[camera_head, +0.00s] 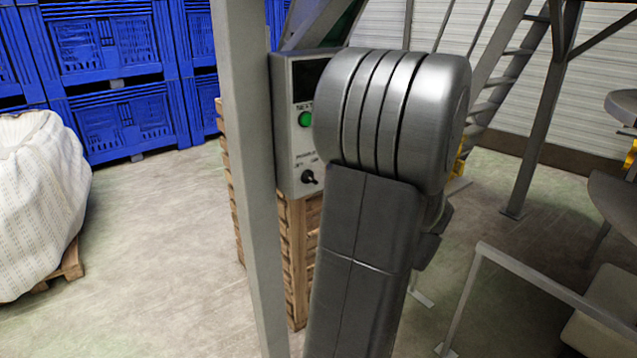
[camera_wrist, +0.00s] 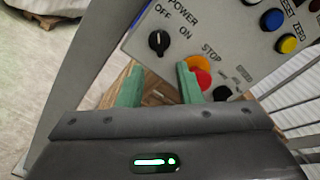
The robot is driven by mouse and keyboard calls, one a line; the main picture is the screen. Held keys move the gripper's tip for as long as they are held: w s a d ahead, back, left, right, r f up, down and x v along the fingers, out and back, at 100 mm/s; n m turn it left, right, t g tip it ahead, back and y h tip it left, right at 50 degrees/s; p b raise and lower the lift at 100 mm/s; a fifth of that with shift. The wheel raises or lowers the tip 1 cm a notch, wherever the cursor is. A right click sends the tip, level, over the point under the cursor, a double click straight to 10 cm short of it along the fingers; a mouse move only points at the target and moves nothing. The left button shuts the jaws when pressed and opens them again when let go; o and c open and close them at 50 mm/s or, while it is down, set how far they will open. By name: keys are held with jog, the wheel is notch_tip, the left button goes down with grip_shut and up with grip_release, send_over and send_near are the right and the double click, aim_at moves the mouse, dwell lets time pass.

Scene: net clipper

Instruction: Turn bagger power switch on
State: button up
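In the wrist view, the power switch (camera_wrist: 158,43) is a black rotary knob on a grey panel (camera_wrist: 215,32). The words POWER, OFF and ON are printed above it, OFF at left and ON at right. I cannot tell for certain which label it points to. My gripper (camera_wrist: 160,73) has two green fingers, spread apart and empty. The fingertips are just below the knob in the picture, one on either side of it, and the knob is not between them.
A red stop button (camera_wrist: 202,79) on yellow is beside the right finger. Blue (camera_wrist: 272,19) and yellow (camera_wrist: 288,44) buttons are farther right. In the head view, a grey control box (camera_head: 290,150) with a green button (camera_head: 305,119) stands behind a grey post (camera_head: 250,200).

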aim_at(313, 181)
jog(key=p+x, duration=0.1)
jog(key=x, duration=0.8)
jog(key=shift+s, duration=0.1)
grip_shut()
